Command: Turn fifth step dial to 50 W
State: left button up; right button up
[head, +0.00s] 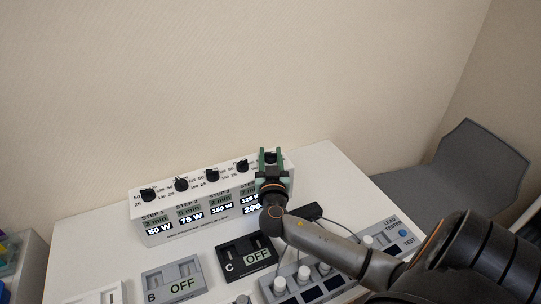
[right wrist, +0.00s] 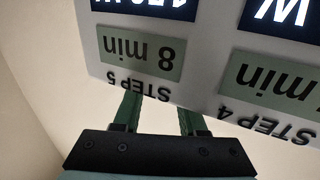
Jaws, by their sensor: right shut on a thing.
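The white step box (head: 190,236) stands on the table with a row of black dials along its top; the first dial (head: 148,195) and the fourth dial (head: 242,166) are in plain view. My left gripper is out of view.
In front of the box lie a grey block B (head: 172,283) and a black block C (head: 245,262), both reading OFF. A grey chair (head: 460,165) stands at right.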

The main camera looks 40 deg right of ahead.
grip_shut()
jog(key=shift+f, duration=0.1)
